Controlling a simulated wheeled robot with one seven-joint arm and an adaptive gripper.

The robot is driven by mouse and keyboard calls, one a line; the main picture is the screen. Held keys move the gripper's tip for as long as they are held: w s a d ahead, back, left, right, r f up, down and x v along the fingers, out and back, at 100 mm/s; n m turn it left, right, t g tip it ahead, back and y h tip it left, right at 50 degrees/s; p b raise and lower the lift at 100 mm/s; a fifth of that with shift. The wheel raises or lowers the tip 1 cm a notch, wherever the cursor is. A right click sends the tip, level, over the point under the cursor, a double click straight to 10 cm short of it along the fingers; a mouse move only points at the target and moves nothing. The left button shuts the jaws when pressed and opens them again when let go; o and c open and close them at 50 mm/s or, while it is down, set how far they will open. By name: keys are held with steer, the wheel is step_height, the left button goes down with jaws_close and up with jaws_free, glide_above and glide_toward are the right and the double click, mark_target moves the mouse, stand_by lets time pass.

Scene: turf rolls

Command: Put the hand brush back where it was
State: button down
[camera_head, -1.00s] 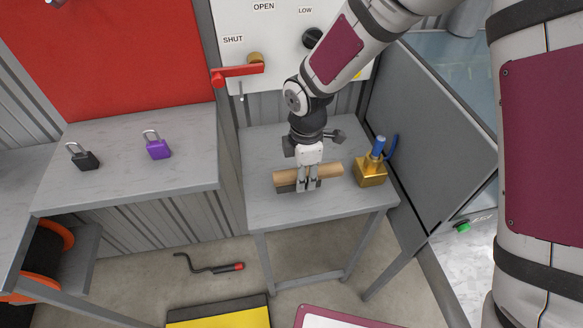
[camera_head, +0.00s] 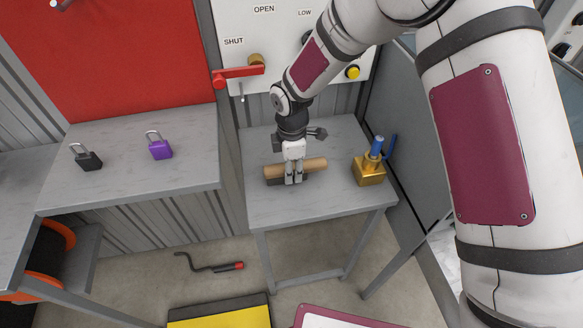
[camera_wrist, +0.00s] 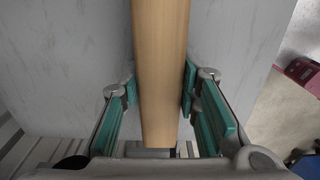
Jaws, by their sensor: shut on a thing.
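The hand brush (camera_head: 314,165) has a light wooden back and a dark underside. It lies level at the small grey table (camera_head: 292,208), left of its middle; I cannot tell whether it touches the top. My gripper (camera_head: 293,180) points down from above and is shut on the brush around its middle. In the wrist view the wooden back (camera_wrist: 161,60) runs between the two teal-padded fingers (camera_wrist: 160,88). The bristles are mostly hidden.
A brass block with a blue handle (camera_head: 369,170) stands on the table's right side. A black padlock (camera_head: 87,158) and a purple padlock (camera_head: 159,149) are on the left bench (camera_head: 130,180). A red lever (camera_head: 238,73) is on the panel behind. A crowbar-like tool (camera_head: 208,265) lies on the floor.

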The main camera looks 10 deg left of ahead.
steer(key=shift+f, duration=0.1)
steer(key=c, duration=1.2)
jaws_free()
step_height(320, 180, up, 12)
steer(key=shift+r+b, duration=0.15)
steer(key=shift+b, duration=0.3)
